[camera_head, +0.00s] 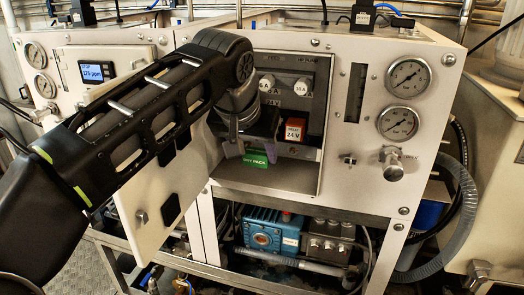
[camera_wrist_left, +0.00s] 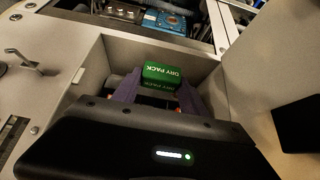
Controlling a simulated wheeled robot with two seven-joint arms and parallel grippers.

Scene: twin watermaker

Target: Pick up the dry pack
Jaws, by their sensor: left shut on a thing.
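The dry pack is a small green block with white "DRY PACK" lettering. In the head view the dry pack (camera_head: 254,159) shows low in the open compartment (camera_head: 262,185) of the white cabinet. My left gripper (camera_head: 243,152) reaches into that compartment and is shut on the dry pack. In the left wrist view the dry pack (camera_wrist_left: 161,76) sits between the two purple fingers of my left gripper (camera_wrist_left: 158,92). The arm hides part of the compartment's left side. I do not see my right gripper.
The compartment's open door (camera_head: 150,215) hangs on the left. Gauges (camera_head: 407,78) and a valve (camera_head: 392,165) are to the right, a blue pump (camera_head: 268,232) below.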

